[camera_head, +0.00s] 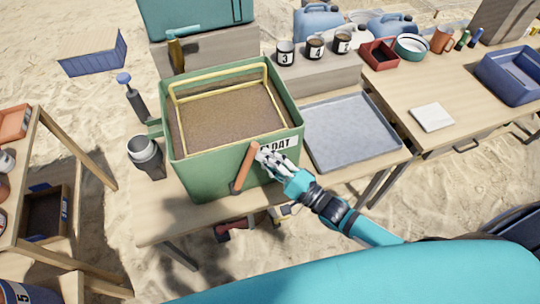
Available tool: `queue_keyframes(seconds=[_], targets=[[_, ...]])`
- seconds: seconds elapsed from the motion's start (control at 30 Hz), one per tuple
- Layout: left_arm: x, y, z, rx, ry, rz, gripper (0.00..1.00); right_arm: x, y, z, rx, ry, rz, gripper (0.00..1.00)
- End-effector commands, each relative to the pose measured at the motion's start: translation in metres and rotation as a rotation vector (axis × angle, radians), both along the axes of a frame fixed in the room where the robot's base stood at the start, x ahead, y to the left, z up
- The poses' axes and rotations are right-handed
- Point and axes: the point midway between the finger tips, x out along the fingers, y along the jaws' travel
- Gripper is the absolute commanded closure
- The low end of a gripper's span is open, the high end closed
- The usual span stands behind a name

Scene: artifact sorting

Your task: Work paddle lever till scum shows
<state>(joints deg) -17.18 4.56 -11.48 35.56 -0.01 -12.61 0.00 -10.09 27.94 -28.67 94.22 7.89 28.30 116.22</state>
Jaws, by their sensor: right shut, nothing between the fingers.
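A green tank (207,167) with a white label ending in "LOAT" stands on a wooden table. Brown material (225,112) fills it, with a yellow frame (222,80) around the inside near the rim. An orange-brown paddle lever (246,168) is on the tank's front face, tilted with its top to the right. My right gripper (264,154) is shut and empty, its fingertips at the upper end of the lever and over part of the label. I cannot tell whether they touch the lever. My left gripper is not in view.
A grey metal tray (350,130) lies right of the tank. A dark cylindrical container (146,157) stands at its left. Numbered cups (314,47) stand on a raised block behind. A blue bin (515,75) is at far right. A wooden rack (42,200) stands at left.

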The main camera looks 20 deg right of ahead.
Motion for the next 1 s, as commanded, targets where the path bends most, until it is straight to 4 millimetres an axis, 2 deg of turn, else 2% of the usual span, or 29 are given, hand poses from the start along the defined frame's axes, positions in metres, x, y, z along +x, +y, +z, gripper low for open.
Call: queue_keyframes(seconds=[0.03, 0.27, 0.43, 0.5, 0.7, 1.0], targets=[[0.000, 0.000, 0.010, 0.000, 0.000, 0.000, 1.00, 0.000, 0.004, 0.008, -0.019, 0.000, 0.002, 1.00], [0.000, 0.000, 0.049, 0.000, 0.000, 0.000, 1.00, -0.001, 0.029, 0.026, -0.178, -0.007, 0.004, 1.00], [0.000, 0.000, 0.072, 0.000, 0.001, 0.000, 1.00, -0.002, 0.054, 0.032, -0.330, -0.011, 0.003, 1.00], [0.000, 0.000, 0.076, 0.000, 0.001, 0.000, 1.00, -0.003, 0.064, 0.032, -0.390, -0.013, 0.002, 1.00], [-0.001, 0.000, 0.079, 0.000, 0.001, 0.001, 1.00, -0.003, 0.090, 0.029, -0.385, -0.013, 0.002, 1.00], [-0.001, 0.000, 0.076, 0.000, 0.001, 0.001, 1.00, -0.004, 0.115, 0.026, -0.383, -0.014, 0.002, 1.00]])
